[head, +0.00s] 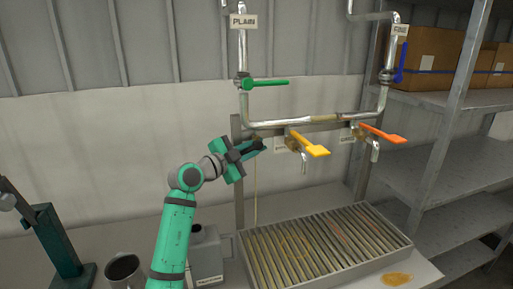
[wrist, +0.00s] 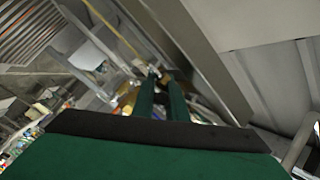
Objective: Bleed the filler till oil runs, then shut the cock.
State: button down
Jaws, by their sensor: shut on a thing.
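My gripper (head: 258,146) is at the left end of the pipe rig, shut on the handle of the leftmost cock, which its fingers mostly hide. In the wrist view the two green fingers (wrist: 163,82) come close together at a brass body (wrist: 127,98). A thin tan stream (head: 256,195) falls below the gripper to the left end of the slatted drip tray (head: 337,283). It also shows as a tan line in the wrist view (wrist: 103,22). A yellow lever (head: 308,144) and an orange lever (head: 382,134) are on the two cocks further right.
A green lever (head: 265,84) is on the PLAIN pipe and a blue lever (head: 400,62) on the other riser. A grey can (head: 205,252) and a mug (head: 124,270) stand near my arm. An oil puddle (head: 396,279) lies at front right. Shelving (head: 440,150) stands right.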

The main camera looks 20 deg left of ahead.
jog(key=shift+d, duration=0.15)
jog(key=n+t, duration=0.1)
jog(key=t, duration=0.1)
jog(key=n+t, duration=0.3)
jog(key=t, duration=0.1)
jog(key=shift+w+d+r+n+h, duration=0.2)
jog(key=shift+d+r+n+h, duration=0.15)
jog(key=shift+n+h, duration=0.05)
jog(key=shift+t, duration=0.3)
jog(key=shift+r, duration=0.1)
jog(key=c, duration=1.8)
grip_release()
jog(key=shift+o, duration=0.2)
jog(key=shift+f, duration=0.2)
